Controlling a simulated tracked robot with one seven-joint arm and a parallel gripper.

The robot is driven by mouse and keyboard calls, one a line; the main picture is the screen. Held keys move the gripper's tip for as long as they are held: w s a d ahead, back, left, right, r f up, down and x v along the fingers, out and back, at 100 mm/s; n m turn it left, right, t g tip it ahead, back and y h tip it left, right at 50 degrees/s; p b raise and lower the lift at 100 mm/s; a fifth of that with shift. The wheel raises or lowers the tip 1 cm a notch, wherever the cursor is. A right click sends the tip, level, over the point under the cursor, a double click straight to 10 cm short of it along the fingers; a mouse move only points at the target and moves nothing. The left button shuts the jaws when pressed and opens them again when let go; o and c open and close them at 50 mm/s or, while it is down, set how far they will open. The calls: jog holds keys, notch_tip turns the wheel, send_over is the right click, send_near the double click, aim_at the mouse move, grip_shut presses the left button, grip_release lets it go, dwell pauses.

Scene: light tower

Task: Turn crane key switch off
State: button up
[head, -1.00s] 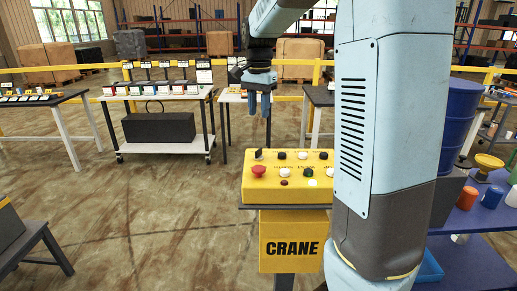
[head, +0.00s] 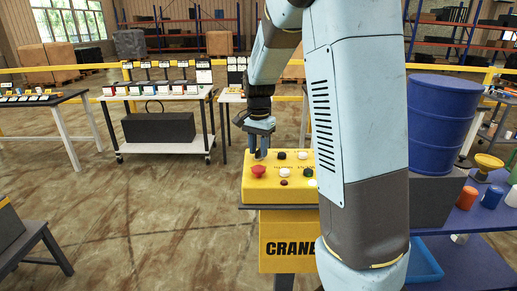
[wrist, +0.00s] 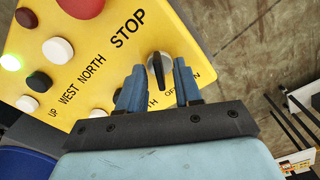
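The yellow crane control panel (head: 270,190) stands in front of me on a pedestal marked CRANE. In the wrist view the key switch (wrist: 160,72) is a round silver base with a black key handle. It sits near the panel's edge, past the STOP label. My gripper (head: 259,157) is low over the panel's far left corner. Its two blue fingers are apart, one on each side of the key, with visible gaps between. In the head view the fingers hide the key. OFF and ON labels (wrist: 180,86) are partly covered by a finger, and I cannot tell the key's position.
A red stop button (head: 258,171) and several black and white buttons are close to the key. A green light (wrist: 10,62) is lit on the panel. A blue barrel (head: 440,125) stands to the right. Open floor lies left of the panel.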

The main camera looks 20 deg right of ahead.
jog(key=shift+f, duration=0.15)
grip_shut()
dwell(0.4)
